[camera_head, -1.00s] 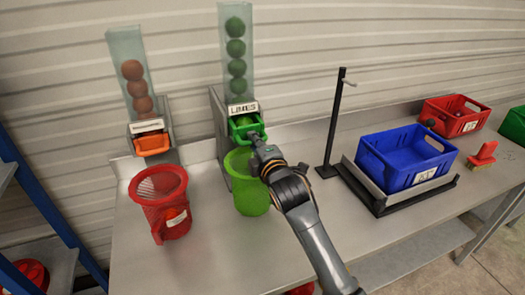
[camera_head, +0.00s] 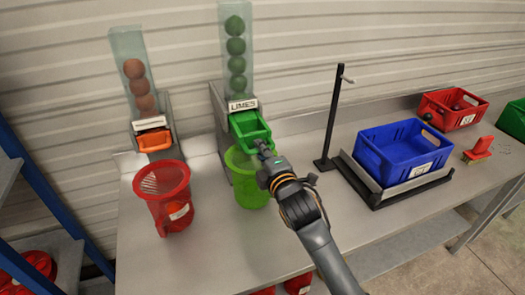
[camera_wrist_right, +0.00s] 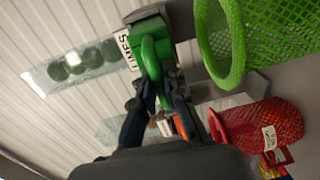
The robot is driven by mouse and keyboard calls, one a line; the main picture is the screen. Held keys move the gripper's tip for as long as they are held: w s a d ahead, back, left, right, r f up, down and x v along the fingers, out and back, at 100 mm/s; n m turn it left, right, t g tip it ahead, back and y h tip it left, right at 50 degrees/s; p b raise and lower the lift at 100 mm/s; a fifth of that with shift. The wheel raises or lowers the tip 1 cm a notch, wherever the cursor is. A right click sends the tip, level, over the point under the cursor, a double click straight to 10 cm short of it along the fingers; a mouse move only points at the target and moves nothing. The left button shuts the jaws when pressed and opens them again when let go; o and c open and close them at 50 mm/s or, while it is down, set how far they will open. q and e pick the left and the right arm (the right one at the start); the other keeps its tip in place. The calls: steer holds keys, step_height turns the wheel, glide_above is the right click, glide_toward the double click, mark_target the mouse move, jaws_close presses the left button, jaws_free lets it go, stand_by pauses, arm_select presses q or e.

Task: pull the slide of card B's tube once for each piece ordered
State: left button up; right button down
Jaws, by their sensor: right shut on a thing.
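The tube marked LIMES (camera_head: 236,60) holds a stack of green limes above its green slide (camera_head: 250,124). The slide sticks out from the grey holder, tilted down over the green net (camera_head: 248,190). My right gripper (camera_head: 263,148) is shut on the slide's front handle. The right wrist view shows its fingers (camera_wrist_right: 160,95) closing on the green handle (camera_wrist_right: 152,55). To the left, another tube (camera_head: 135,75) with orange-brown balls stands over an orange slide (camera_head: 154,140) and a red net (camera_head: 163,190). I cannot identify card B. My left gripper is not in view.
A blue crate (camera_head: 396,147) sits on a dark platform to the right, beside a black post (camera_head: 334,110). Beyond are a red crate (camera_head: 462,106), a red-handled brush (camera_head: 481,147) and a green crate (camera_head: 514,117). The bench front (camera_head: 225,250) is clear.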

mark_target(247, 127)
steer(key=shift+w+f, duration=0.15)
steer(key=shift+w, duration=0.05)
stand_by(0.3)
steer(key=shift+r+b+x, duration=0.15)
steer(key=shift+b+x, duration=0.8)
steer(key=shift+x, duration=1.7)
steer(key=shift+r+b+x, duration=0.2)
steer(key=shift+b+x, duration=0.7)
steer(key=shift+x, duration=1.7)
steer(key=shift+s, duration=0.1)
